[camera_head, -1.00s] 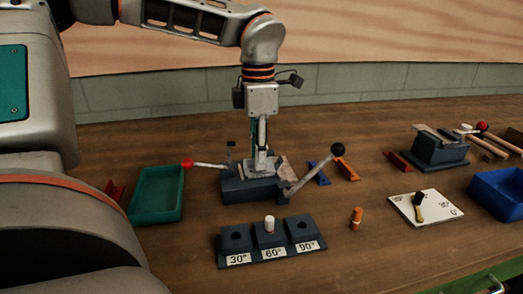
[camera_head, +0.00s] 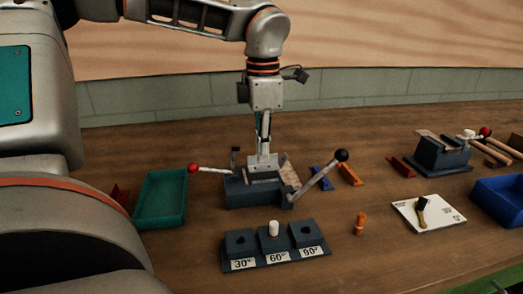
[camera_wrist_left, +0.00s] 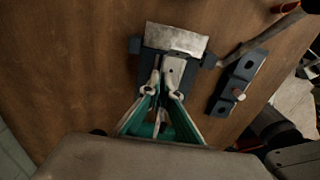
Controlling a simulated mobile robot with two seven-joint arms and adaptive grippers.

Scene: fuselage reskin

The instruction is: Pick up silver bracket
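The silver bracket (camera_head: 263,162) is a small pale metal piece at my left fingertips, just above the dark bending device (camera_head: 243,192). In the left wrist view the bracket (camera_wrist_left: 173,68), with a dark hole, shows between the finger ends. My left gripper (camera_head: 264,150) points straight down over the device and appears shut on the bracket. Its green fingers converge on it in the left wrist view (camera_wrist_left: 163,82). The fingers partly hide the bracket and its lower edge is hard to separate from the device. My right gripper is not in view.
Levers with a red knob (camera_head: 192,168) and a black knob (camera_head: 341,155) stick out beside the device. A metal plate (camera_head: 290,174) lies on it. A green tray (camera_head: 160,198) is left, an angle-marked block (camera_head: 272,246) in front, and a blue bin (camera_head: 500,197) right.

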